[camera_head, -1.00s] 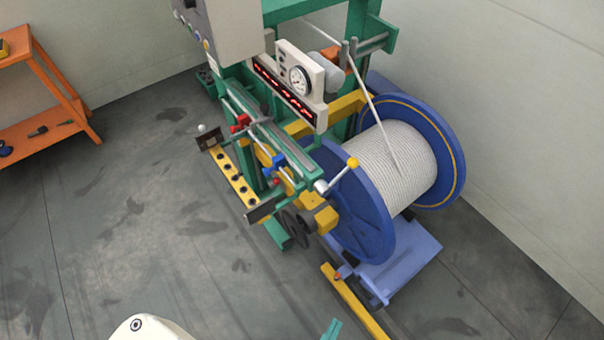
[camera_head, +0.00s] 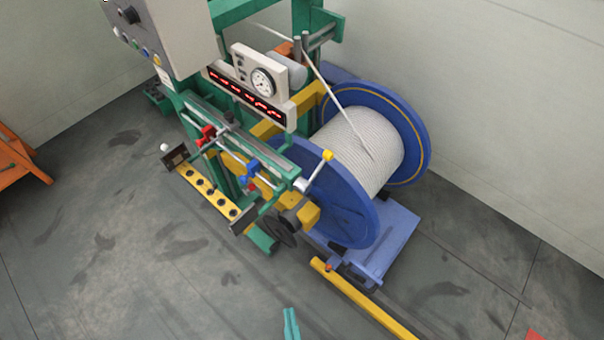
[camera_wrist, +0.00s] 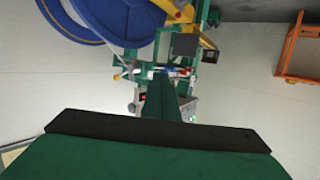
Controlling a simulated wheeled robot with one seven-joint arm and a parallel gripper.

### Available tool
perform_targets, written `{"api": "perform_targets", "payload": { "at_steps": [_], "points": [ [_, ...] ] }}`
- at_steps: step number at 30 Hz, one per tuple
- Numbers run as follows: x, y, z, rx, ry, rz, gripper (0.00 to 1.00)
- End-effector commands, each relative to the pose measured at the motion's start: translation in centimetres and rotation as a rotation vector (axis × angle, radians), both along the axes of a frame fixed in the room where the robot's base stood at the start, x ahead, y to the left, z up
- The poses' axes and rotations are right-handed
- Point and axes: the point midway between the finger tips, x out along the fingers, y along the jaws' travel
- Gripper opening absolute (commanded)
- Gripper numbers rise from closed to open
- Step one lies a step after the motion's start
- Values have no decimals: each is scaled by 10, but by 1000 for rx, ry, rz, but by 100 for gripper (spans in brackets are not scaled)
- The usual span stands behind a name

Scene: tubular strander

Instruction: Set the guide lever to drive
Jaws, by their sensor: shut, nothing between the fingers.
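The green strander carries a lever with a yellow ball knob (camera_head: 327,155) on a silver arm, beside the near flange of the blue reel. The knob points up and to the right. A second, white ball knob (camera_head: 164,147) sits at the left end of the yellow bar; no label shows which is the guide lever. My gripper (camera_head: 291,323) shows as teal tips at the bottom edge, well short of the machine. In the wrist view my gripper (camera_wrist: 164,84) is shut and empty, its green fingers covering part of the machine.
The blue reel (camera_head: 352,208) with pale rope stands right of the guide rail. A yellow floor bar (camera_head: 365,302) lies in front of it. A grey control box (camera_head: 165,35) is at upper left, an orange shelf (camera_head: 20,160) at far left.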

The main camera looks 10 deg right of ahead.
Motion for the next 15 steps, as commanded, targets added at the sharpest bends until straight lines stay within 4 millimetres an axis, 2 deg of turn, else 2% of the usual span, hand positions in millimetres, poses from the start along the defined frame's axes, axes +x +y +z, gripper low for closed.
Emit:
{"api": "perform_targets", "payload": {
  "at_steps": [11, 15],
  "points": [
    [1, 0, -1, 7, -3, -2, 0],
    [10, -3, -10, 92, -47, -24, 0]
  ]
}}
